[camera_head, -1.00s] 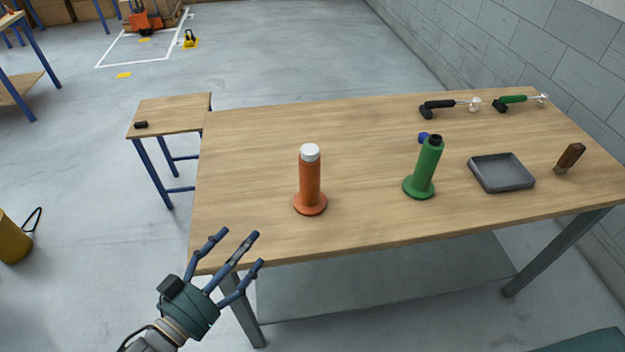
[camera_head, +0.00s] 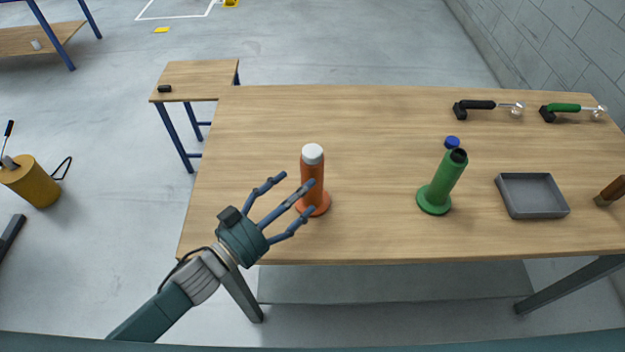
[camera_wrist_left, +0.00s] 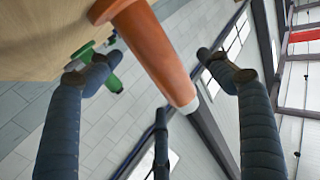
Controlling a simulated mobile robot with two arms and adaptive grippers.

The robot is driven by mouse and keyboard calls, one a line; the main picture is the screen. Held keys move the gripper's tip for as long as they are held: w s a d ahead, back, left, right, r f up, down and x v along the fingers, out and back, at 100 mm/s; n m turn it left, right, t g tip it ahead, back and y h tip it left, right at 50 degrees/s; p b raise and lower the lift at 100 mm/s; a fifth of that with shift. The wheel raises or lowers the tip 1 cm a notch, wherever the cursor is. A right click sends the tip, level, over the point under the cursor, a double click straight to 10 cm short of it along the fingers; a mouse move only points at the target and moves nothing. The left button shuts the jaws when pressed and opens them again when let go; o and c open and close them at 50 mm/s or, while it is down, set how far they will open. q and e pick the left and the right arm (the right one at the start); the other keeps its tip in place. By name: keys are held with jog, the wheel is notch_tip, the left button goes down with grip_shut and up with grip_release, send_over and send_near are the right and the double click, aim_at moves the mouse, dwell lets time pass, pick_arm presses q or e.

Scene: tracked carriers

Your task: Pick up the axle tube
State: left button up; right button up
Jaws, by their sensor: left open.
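An orange tube with a flanged foot and a white top (camera_head: 311,166) stands upright on the workbench (camera_head: 370,125), left of its middle. A green flanged tube with a dark top (camera_head: 445,182) stands to its right. The name axle tube could fit either. My left gripper (camera_head: 297,194) is open beside the orange tube, on its left near side, its fingertips overlapping the tube in the head view. In the left wrist view the orange tube (camera_wrist_left: 152,45) appears between the spread fingers (camera_wrist_left: 155,66). Contact cannot be told. My right gripper is not in view.
A grey tray (camera_head: 532,196) lies right of the green tube, with a blue-topped object (camera_head: 452,142) behind that tube. Two handled tools (camera_head: 478,106) lie at the back right. A brown-handled item (camera_head: 612,191) is at the right edge. The bench's left back is clear.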

aim_at(316, 179)
pick_arm(q)
jog(key=p+x, duration=0.1)
jog(key=x, duration=0.1)
jog(key=p+x, duration=0.1)
jog(key=x, duration=0.2)
jog(key=shift+s+d, duration=0.2)
jog(key=shift+s, duration=0.1)
jog(key=shift+w+d+f, duration=0.1)
jog(key=shift+w+d, duration=0.15)
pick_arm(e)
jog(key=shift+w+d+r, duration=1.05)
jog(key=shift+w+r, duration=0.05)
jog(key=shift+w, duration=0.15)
pick_arm(q)
jog(key=c, duration=1.7)
jog(key=shift+r, duration=0.4)
grip_shut()
jog(key=shift+w, duration=0.1)
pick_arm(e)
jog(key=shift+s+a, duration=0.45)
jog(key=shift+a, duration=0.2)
